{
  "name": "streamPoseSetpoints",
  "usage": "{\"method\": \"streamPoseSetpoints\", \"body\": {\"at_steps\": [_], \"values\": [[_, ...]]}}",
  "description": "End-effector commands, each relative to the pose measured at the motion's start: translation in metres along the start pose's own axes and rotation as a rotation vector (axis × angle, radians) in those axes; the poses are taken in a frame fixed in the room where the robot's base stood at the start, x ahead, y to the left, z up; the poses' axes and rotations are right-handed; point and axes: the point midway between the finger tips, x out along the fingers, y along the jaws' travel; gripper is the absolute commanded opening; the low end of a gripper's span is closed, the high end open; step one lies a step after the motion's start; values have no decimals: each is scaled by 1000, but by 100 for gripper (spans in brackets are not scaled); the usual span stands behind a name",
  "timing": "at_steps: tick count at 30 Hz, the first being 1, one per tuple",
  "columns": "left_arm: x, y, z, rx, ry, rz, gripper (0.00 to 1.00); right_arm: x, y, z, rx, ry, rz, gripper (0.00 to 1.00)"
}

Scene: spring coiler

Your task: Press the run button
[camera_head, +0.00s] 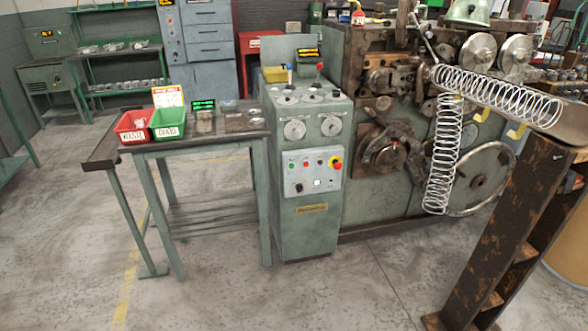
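The coiler's control panel (313,173) is a light plate on the front of a green control cabinet (302,232) at the picture's centre. A small green button (291,165) sits at its upper left. A white, bright spot (317,183) shows in the lower row. The labels are too small to read, so I cannot tell which button is run. Neither of my grippers is in view.
A green-legged table (140,148) left of the cabinet carries a red bin (133,127) and a green bin (168,124). The coiling machine (385,190) stands to the right, with long wire springs (497,92) and a rusty stand (515,245). The floor in front of the cabinet is clear.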

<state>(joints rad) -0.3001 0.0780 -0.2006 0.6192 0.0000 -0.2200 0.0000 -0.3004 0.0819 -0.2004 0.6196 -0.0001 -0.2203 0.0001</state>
Motion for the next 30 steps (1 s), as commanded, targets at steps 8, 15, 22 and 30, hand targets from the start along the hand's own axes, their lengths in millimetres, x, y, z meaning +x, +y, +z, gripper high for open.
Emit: {"method": "streamPoseSetpoints", "body": {"at_steps": [8, 15, 22, 30], "values": [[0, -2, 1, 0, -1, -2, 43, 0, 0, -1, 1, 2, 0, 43], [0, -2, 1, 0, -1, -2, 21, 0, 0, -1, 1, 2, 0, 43], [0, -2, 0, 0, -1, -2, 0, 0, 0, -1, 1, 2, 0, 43], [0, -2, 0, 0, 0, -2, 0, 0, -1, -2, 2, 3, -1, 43]]}}
